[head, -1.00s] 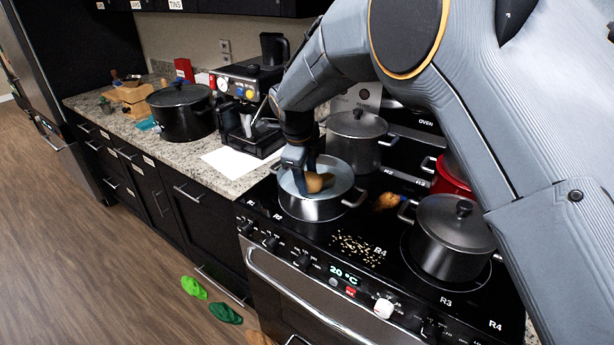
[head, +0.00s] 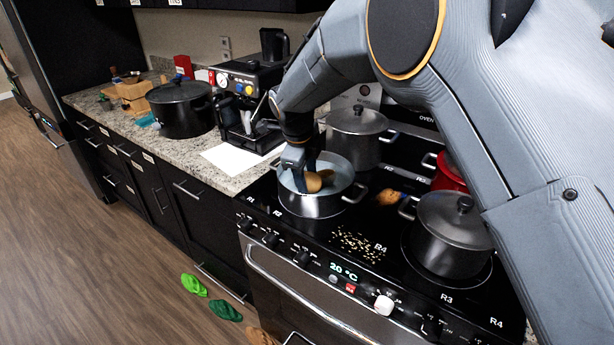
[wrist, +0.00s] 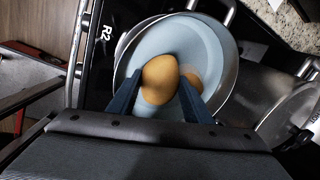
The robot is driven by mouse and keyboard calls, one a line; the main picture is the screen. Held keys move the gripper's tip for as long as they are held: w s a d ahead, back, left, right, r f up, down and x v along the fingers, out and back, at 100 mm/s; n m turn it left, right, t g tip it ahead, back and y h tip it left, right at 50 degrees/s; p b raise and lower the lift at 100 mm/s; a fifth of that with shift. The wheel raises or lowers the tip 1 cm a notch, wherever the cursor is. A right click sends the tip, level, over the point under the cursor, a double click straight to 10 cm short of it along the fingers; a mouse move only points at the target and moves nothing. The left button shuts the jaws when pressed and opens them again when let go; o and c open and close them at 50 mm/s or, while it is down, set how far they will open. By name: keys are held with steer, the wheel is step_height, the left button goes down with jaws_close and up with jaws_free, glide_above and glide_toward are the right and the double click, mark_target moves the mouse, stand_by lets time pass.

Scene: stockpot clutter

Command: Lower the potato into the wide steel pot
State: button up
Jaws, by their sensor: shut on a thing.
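The wide steel pot (head: 318,205) stands open on the front left of the black stove top, with a pale blue-grey inside and side handles. My gripper (head: 306,180) reaches down over its mouth, shut on the tan potato (head: 315,182). In the wrist view the potato (wrist: 160,79) sits between the two dark fingers of my gripper (wrist: 158,95), above the pot's interior (wrist: 185,38). A brownish patch beside the right finger looks like a reflection or second item; I cannot tell which. Whether the potato touches the pot floor is not clear.
A lidded grey pot (head: 357,137) stands behind, and another lidded pot (head: 450,232) stands at the right. A red pot (head: 449,172) is partly hidden by my arm. Pale crumbs (head: 358,243) and a brown item (head: 388,198) lie on the stove. A coffee machine (head: 243,95) stands left.

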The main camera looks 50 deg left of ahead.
steer(key=shift+f+b, duration=0.45)
steer(key=shift+f, duration=0.45)
stand_by(0.4)
steer(key=o, duration=1.2)
steer(key=shift+o, duration=0.2)
steer(key=shift+s+f, duration=0.1)
steer(key=b+v, duration=0.2)
steer(key=v, duration=0.6)
steer(key=shift+b, duration=0.4)
